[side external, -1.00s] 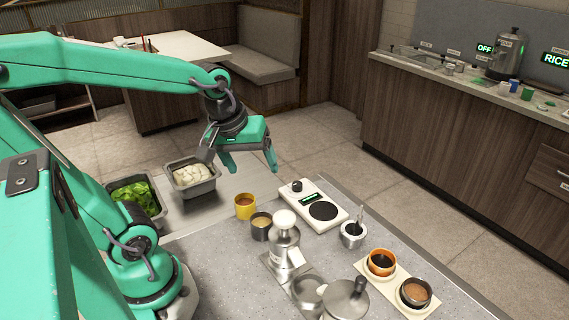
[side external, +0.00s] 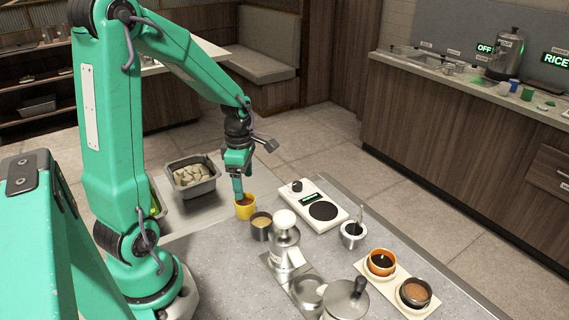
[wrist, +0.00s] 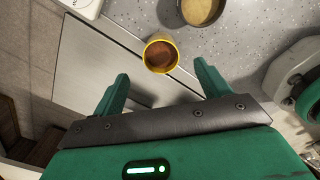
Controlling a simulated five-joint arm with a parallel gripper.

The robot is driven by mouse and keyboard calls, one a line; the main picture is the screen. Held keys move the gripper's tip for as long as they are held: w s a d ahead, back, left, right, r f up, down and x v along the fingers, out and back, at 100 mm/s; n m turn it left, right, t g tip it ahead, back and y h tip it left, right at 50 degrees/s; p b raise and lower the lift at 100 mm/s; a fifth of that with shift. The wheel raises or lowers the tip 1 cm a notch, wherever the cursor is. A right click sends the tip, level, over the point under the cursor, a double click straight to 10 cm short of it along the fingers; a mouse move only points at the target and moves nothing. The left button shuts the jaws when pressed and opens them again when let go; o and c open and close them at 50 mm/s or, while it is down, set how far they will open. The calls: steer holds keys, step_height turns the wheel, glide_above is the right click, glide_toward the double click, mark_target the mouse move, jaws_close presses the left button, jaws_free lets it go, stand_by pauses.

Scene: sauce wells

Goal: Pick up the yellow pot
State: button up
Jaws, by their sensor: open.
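The yellow pot (side external: 245,210) stands upright near the counter's left edge and holds a brown sauce. In the wrist view the yellow pot (wrist: 161,55) is just beyond the fingertips, roughly between their lines. My gripper (side external: 238,192) points down right above and beside the pot in the side view. In the wrist view my gripper (wrist: 162,72) has its two green fingers wide apart with nothing between them. I cannot tell from the side view whether a fingertip touches the pot's rim.
A dark pot of tan sauce (side external: 261,226) stands close to the yellow pot's right. A white scale (side external: 328,214) is behind it, and a metal dispenser (side external: 284,246) is in front. A metal bin (side external: 193,188) of pale food sits to the left. An orange pot (side external: 381,262) is farther right.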

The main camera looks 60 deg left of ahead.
mark_target(245, 202)
steer(key=shift+a+f+n, duration=0.15)
steer(key=shift+f+n, duration=0.1)
steer(key=shift+f, duration=0.65)
steer(key=shift+a+f+n, duration=0.15)
steer(key=shift+f+n, duration=0.1)
steer(key=shift+f, duration=0.6)
steer(key=shift+f, duration=0.1)
steer(key=shift+d+f, duration=0.2)
steer(key=shift+f, duration=2.25)
steer(key=c, duration=1.1)
steer(key=shift+r, duration=0.15)
